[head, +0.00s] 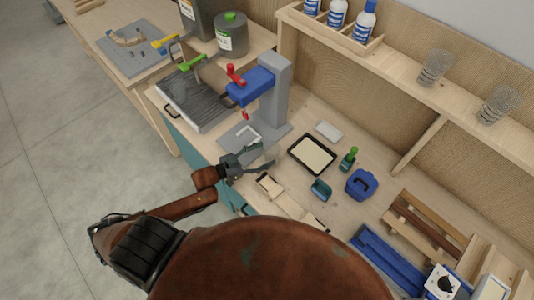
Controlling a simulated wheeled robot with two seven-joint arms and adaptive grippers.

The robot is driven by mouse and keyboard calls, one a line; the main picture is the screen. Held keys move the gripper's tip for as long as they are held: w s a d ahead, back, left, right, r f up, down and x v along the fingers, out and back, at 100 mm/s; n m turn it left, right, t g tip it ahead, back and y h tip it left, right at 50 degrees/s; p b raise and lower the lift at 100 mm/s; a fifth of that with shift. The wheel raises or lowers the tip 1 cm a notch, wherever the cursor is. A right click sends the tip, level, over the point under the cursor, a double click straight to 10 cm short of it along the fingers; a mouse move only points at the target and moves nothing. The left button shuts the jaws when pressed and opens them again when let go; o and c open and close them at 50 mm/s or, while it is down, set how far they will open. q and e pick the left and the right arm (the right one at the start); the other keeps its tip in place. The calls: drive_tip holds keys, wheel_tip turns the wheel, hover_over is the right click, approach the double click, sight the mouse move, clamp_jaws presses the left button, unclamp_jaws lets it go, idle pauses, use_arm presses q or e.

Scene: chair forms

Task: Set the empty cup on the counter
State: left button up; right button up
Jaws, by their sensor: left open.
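Two clear, patterned cup-like vessels stand on the raised shelf at the right: one cup (435,68) farther left and another cup (497,104) nearer the right edge. I cannot tell whether either is the task's cup; both look empty. The counter (300,122) is the light wooden worktop below the shelf. My left gripper (266,160) is open and empty over the counter's front edge, in front of the blue and grey press and well away from both vessels. My right gripper is not in view.
A blue and grey press (274,95) stands behind my left gripper. A black-rimmed tray (312,154), a teal container (321,190), a green bottle (348,160) and a blue box (361,184) lie to its right. Small patches of bare counter lie between them.

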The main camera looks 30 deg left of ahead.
use_arm(q)
drive_tip(key=b+v, duration=0.1)
drive_tip(key=v, duration=0.9)
drive_tip(key=shift+a, duration=0.1)
